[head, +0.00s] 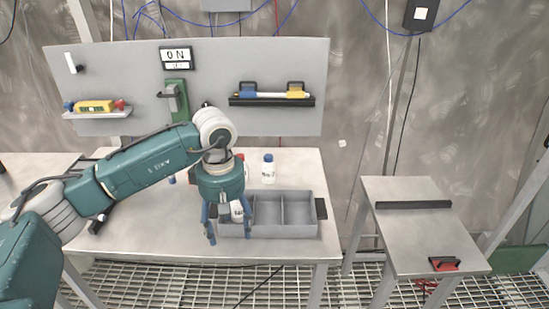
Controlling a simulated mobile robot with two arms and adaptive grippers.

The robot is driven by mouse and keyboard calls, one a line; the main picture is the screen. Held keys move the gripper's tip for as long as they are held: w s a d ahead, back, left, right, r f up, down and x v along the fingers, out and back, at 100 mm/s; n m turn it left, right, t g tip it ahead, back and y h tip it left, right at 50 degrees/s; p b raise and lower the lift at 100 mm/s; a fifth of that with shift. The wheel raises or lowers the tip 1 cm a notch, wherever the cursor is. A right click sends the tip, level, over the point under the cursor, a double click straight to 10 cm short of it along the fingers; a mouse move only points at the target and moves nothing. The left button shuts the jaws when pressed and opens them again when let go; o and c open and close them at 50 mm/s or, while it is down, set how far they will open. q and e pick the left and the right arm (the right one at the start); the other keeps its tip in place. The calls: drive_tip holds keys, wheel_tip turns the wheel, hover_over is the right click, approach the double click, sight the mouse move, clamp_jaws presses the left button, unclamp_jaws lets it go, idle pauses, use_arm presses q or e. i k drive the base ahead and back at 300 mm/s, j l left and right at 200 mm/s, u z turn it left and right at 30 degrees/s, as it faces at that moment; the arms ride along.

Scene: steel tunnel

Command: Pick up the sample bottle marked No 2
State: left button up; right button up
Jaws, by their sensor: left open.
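My left gripper (229,226) points down over the left part of a grey divided tray (318,228) on the steel table. Its fingers are open. A white bottle (237,211) with dark marking shows between or just behind the fingers, at the tray's left compartment; I cannot tell whether they touch it. A white bottle with a blue cap (268,169) stands upright on the table behind the tray. A red-capped item (241,158) is mostly hidden behind my gripper. The label numbers are too small to read surely. My right gripper is out of view.
The tray's middle and right compartments look empty. A grey panel (210,60) with a shelf (98,115), a green handle unit (175,100) and a rack (271,98) rises behind the table. A lower side table (420,230) stands at right, with a gap between.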

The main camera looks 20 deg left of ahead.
sight(269, 167)
drive_tip(key=i, duration=1.25)
